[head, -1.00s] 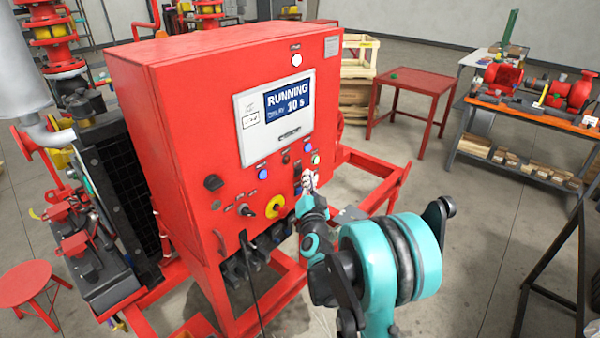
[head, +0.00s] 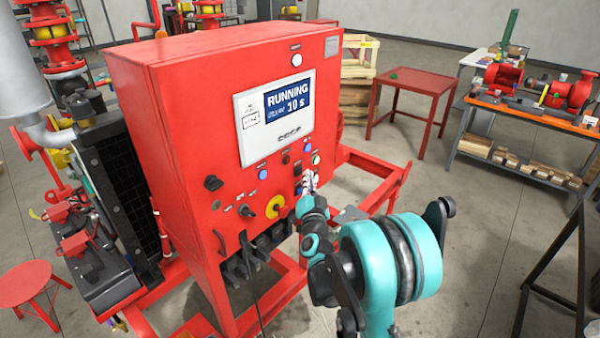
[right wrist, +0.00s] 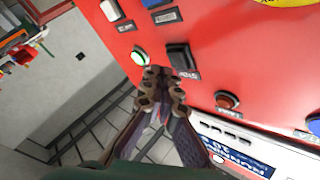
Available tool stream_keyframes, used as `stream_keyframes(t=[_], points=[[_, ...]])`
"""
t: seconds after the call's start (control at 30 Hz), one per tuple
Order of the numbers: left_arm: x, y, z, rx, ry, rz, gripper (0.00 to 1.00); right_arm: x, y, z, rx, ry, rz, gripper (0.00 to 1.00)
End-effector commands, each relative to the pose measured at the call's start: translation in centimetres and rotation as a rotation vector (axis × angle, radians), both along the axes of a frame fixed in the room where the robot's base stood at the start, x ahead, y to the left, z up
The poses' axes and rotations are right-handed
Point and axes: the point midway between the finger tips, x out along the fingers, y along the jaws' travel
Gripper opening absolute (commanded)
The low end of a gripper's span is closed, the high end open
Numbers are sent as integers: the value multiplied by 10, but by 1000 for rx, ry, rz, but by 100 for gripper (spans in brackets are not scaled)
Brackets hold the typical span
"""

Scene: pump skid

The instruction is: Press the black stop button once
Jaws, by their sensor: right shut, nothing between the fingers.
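The black stop button (right wrist: 180,57) is a dark rectangular block with a small label, on the red panel face in the right wrist view. In the head view it is small, and I see it as a dark spot (head: 298,168) left of the green button. My right gripper (right wrist: 163,76) is shut and empty, its fingertips right by the lower edge of the black button; I cannot tell whether they touch it. In the head view the gripper (head: 309,181) is at the panel's lower right. The display (head: 287,103) reads RUNNING and 10 s. My left gripper is not in view.
A lit green button (right wrist: 140,57) is close beside the fingertips. A red button (right wrist: 228,100) and a blue button (right wrist: 315,123) are also near. The red skid frame (head: 385,190) extends right.

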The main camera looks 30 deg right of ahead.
Motion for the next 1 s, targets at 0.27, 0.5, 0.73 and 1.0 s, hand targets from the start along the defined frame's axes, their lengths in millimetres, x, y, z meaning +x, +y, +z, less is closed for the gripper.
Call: stream_keyframes(t=[0.27,0.5,0.73,1.0], points=[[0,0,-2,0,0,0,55,5,2,0,0,-1,1,0],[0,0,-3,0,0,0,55,8,3,0,0,0,0,0],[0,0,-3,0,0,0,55,8,3,0,0,0,0,0],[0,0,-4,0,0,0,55,11,4,0,0,0,0,0]])
